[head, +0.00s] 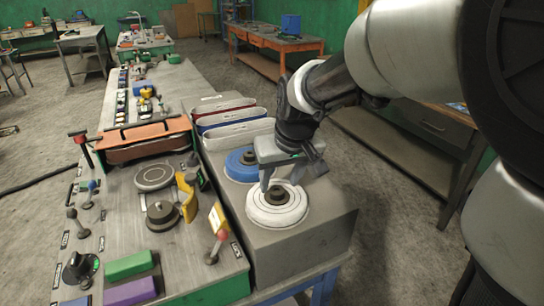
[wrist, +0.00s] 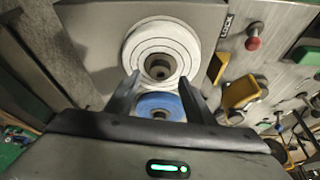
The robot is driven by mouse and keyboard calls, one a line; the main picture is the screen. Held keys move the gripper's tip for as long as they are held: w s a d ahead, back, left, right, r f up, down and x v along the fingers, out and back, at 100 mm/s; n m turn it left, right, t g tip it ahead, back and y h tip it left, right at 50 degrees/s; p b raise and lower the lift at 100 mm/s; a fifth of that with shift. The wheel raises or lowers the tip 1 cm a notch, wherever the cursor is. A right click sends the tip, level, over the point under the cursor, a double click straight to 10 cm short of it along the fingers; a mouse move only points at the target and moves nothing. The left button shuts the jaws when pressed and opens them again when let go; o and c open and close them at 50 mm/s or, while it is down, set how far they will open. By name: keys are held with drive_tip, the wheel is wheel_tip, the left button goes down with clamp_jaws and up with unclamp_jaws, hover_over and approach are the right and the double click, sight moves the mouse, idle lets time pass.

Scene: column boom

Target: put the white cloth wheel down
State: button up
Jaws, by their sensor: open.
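The white cloth wheel (head: 277,207) lies flat on the grey box top (head: 290,250), near its front end, with a dark hub in its middle. It also shows in the wrist view (wrist: 161,52), beyond the fingertips. My gripper (head: 283,184) is open, just above and behind the white wheel, with nothing between its fingers; in the wrist view the two fingers (wrist: 165,88) stand apart. Whether a fingertip touches the wheel I cannot tell. A blue wheel (head: 240,164) lies behind the white one, and in the wrist view (wrist: 158,102) it sits between the fingers, lower down.
Red, blue and white belts (head: 236,134) stand behind the wheels. On the left, the bench panel (head: 120,205) carries a red-knobbed lever (head: 221,237), yellow brackets (head: 187,197), a round disc (head: 154,176), and green (head: 129,265) and purple (head: 131,291) blocks.

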drive_tip(key=v, duration=0.9)
drive_tip(key=s+d+f+m, duration=0.1)
drive_tip(key=s+d, duration=0.3)
drive_tip(key=s, duration=0.4)
drive_tip(key=s+d+m+t+h, duration=0.1)
drive_tip(key=s+d, duration=0.3)
drive_tip(key=s, duration=0.4)
drive_tip(key=shift+s+d+f+m+p, duration=0.3)
drive_tip(key=shift+s+f+m, duration=0.1)
drive_tip(key=shift+m, duration=0.1)
drive_tip(key=shift+r, duration=0.1)
